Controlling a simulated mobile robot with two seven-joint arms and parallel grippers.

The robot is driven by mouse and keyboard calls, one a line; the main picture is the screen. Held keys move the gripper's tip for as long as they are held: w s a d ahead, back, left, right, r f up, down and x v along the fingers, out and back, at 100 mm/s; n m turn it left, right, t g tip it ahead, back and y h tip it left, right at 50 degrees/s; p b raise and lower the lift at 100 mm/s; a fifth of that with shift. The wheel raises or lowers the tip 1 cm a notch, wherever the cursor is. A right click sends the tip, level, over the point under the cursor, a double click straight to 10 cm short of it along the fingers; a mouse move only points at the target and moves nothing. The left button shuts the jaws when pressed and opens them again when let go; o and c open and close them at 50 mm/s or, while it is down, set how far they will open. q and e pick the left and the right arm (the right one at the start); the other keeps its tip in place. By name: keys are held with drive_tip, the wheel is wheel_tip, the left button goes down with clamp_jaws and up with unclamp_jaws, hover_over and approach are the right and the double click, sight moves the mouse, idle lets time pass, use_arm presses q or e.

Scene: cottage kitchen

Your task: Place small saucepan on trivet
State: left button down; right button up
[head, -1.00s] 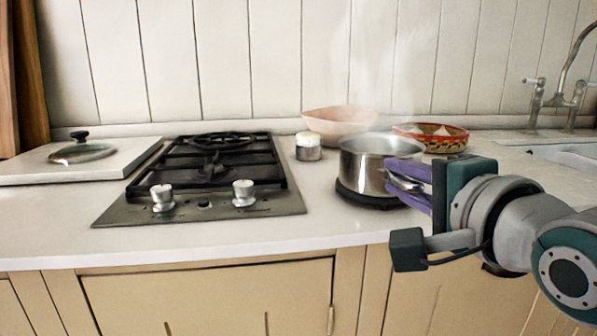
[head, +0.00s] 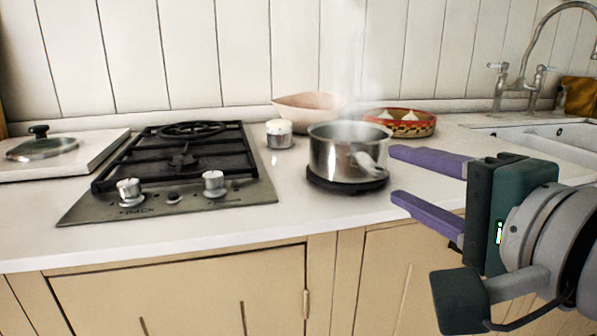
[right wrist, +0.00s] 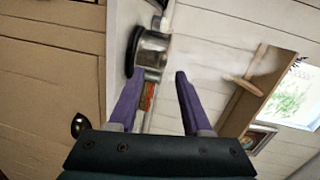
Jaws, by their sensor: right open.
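The small saucepan (head: 337,155) is steel and steaming. It sits upright on the round black trivet (head: 347,186), on the counter right of the hob. Its handle (head: 366,163) points toward the camera and right. My right gripper (head: 393,174) is open and empty, with purple fingers apart, to the right of the pan and clear of its handle. In the right wrist view the saucepan (right wrist: 152,52) and the dark trivet (right wrist: 134,50) show beyond the open fingers (right wrist: 152,75). My left gripper is not in view.
The gas hob (head: 178,172) is left of the pan. A small lidded jar (head: 279,134), a pale pink bowl (head: 308,107) and a patterned bowl (head: 402,123) stand behind. A glass lid (head: 42,146) lies on a white board at left. The sink (head: 560,135) is at right.

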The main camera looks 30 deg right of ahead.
drive_tip(key=s+a+f+n+g+y, duration=0.1)
drive_tip(key=s+a+f+n+g, duration=0.3)
drive_tip(key=s+f+n+g, duration=0.2)
drive_tip(key=s+a+f+n+g+y, duration=0.2)
drive_tip(key=s+f+n+g, duration=0.4)
drive_tip(key=n, duration=0.8)
drive_tip(key=s+a+f, duration=0.1)
drive_tip(key=s+f, duration=0.2)
drive_tip(key=f, duration=0.1)
drive_tip(key=shift+s+a+n+g, duration=0.3)
drive_tip(key=shift+s+a+n, duration=0.05)
drive_tip(key=shift+s+n, duration=0.05)
